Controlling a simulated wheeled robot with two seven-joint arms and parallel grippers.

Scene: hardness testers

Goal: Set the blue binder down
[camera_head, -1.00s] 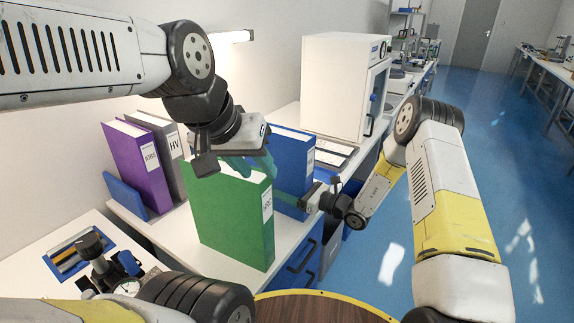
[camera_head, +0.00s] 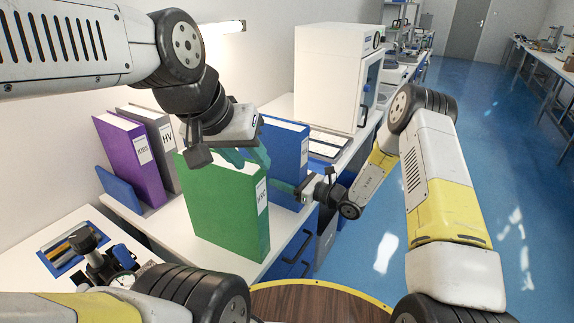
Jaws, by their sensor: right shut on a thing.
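The blue binder (camera_head: 288,146) stands upright on the white bench, behind the green binder (camera_head: 223,205), which hides its lower left part. My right gripper (camera_head: 284,187) reaches in from the right, shut on the blue binder low near its spine edge; the green binder partly hides the fingers. My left gripper (camera_head: 247,157) hangs above and behind the green binder, at the left side of the blue binder. Its teal fingers look spread apart, with nothing seen between them.
A purple binder (camera_head: 128,160) and a grey HV binder (camera_head: 152,140) stand at the left beside a blue bookend (camera_head: 118,190). A white cabinet (camera_head: 327,75) stands behind the blue binder. A tester (camera_head: 100,265) is at the lower left. Bare bench shows left of the green binder.

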